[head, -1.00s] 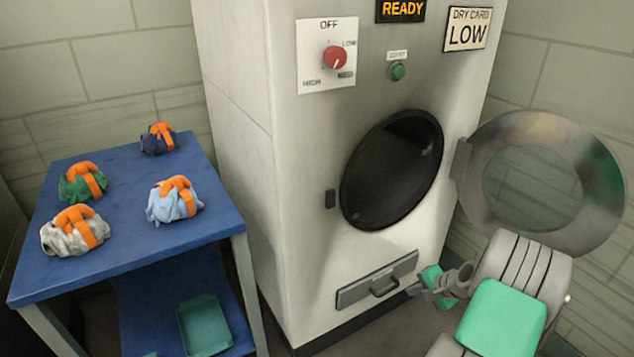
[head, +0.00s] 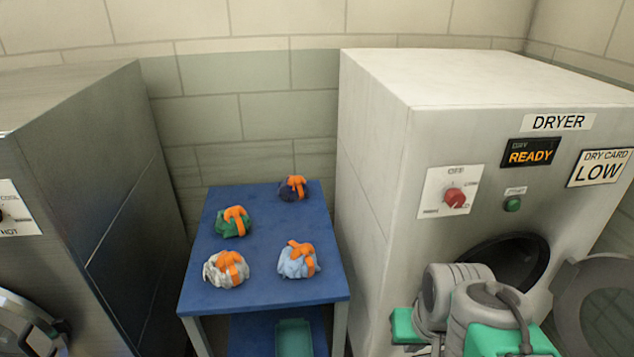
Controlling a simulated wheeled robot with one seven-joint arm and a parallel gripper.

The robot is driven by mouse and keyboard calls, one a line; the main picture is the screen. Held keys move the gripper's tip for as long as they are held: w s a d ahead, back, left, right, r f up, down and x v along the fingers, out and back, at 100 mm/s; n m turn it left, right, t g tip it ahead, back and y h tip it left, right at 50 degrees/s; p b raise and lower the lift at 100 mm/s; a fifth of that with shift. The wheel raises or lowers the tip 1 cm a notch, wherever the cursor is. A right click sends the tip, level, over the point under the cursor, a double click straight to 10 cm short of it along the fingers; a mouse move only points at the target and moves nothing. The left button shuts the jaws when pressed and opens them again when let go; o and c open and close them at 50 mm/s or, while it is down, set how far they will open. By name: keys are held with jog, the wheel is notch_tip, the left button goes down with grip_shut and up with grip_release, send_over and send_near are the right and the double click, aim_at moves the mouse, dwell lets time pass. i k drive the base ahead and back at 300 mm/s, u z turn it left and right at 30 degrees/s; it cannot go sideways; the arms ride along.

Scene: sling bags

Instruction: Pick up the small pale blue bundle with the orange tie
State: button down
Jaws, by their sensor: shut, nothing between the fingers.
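The small pale blue bundle (head: 297,262) with an orange tie sits at the front right of the blue table's top (head: 265,295), in the head view. Nothing touches it. My arm shows at the lower right, in front of the dryer, well to the right of the bundle. The fingers of my gripper do not show; they are hidden or below the frame.
A white bundle (head: 222,270), a green one (head: 232,224) and a dark blue one (head: 289,190), all orange-tied, share the table. The dryer (head: 375,160) stands right with its round door (head: 600,310) open. Another machine (head: 90,180) stands left. A green tray (head: 294,338) lies below.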

aim_at(296, 260)
jog(key=u, duration=1.4)
jog(key=i, duration=0.7)
jog(key=u, duration=0.1)
